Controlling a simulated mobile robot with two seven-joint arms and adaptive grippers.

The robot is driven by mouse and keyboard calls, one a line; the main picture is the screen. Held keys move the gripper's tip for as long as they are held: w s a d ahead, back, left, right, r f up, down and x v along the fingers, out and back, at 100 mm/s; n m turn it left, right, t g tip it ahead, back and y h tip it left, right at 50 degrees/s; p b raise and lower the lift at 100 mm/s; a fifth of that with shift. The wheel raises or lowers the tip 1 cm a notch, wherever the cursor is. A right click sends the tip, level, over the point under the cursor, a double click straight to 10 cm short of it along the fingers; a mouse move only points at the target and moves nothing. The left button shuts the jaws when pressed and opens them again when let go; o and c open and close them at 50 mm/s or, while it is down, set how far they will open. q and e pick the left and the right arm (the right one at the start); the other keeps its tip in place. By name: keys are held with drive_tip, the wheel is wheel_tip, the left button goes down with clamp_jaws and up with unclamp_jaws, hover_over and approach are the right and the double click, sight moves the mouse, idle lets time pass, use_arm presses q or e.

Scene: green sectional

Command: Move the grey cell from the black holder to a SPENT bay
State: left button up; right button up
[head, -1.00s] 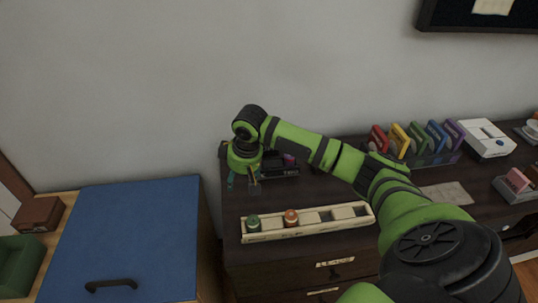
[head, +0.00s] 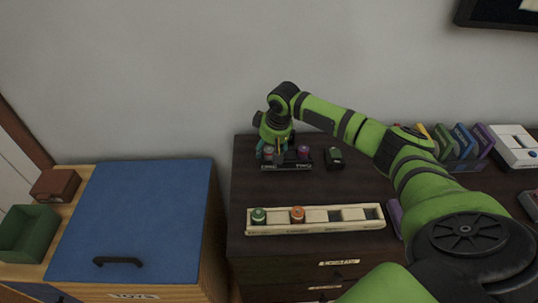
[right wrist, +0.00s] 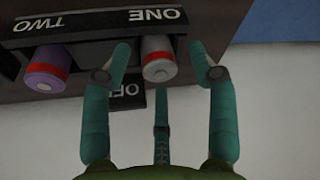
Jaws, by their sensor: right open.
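The grey cell (right wrist: 158,68), with a red band, sits in slot ONE of the black holder (right wrist: 95,28) in the right wrist view. A purple cell (right wrist: 45,68) is in slot TWO. The holder (head: 292,166) also shows in the head view, with the purple cell (head: 303,152). My right gripper (right wrist: 162,62) is open, its teal fingers on either side of the grey cell. In the head view my right gripper (head: 273,150) hides most of that cell. A cream tray (head: 316,228) in front holds a green cell and an orange cell; its two right bays look empty. Its labels are unreadable. My left gripper is out of view.
A small dark green-and-black object (head: 334,158) stands right of the holder. Several coloured upright cases (head: 463,141) and a white box (head: 514,147) stand farther right. A blue-lidded chest (head: 140,215) is at left. Bare dark dresser top lies between holder and tray.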

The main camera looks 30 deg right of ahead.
clamp_jaws()
drive_tip(key=shift+r, duration=0.1)
